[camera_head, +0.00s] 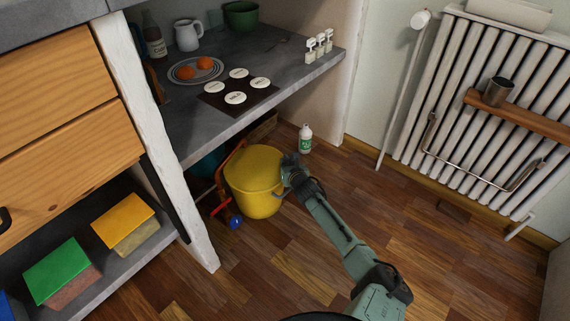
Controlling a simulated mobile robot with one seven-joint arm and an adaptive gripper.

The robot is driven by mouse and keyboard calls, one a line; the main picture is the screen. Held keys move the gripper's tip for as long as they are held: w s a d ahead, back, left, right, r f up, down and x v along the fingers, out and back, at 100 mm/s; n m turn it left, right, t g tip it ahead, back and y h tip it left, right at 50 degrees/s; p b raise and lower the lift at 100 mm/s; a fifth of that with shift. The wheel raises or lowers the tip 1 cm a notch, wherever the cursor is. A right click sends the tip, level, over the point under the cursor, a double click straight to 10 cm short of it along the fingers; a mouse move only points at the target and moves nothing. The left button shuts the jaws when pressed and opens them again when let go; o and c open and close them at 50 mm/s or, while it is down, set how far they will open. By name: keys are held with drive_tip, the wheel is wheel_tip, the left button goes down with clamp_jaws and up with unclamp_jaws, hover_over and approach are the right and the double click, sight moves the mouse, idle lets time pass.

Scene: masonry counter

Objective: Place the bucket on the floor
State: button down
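A yellow bucket (257,192) is upright, low down at the front edge of the space under the counter. Whether its base rests on the floor (330,245) or hangs just above it, I cannot tell. My gripper (288,172) is at the right side of the bucket's rim, overlapping it in the picture. The fingers are small and dark against the bucket, so whether they are closed on it is unclear.
A white bottle (305,139) stands on the floor behind my gripper. A red and blue object (232,216) lies left of the bucket. A white post (180,205) and the counter (195,135) bound the left. Wooden floor is clear in front, and a radiator (480,110) is at right.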

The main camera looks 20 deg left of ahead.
drive_tip(key=shift+f, duration=0.15)
drive_tip(key=c, duration=1.8)
unclamp_jaws()
drive_tip(key=shift+r, duration=0.25)
drive_tip(key=p+v, duration=0.4)
drive_tip(key=v, duration=0.8)
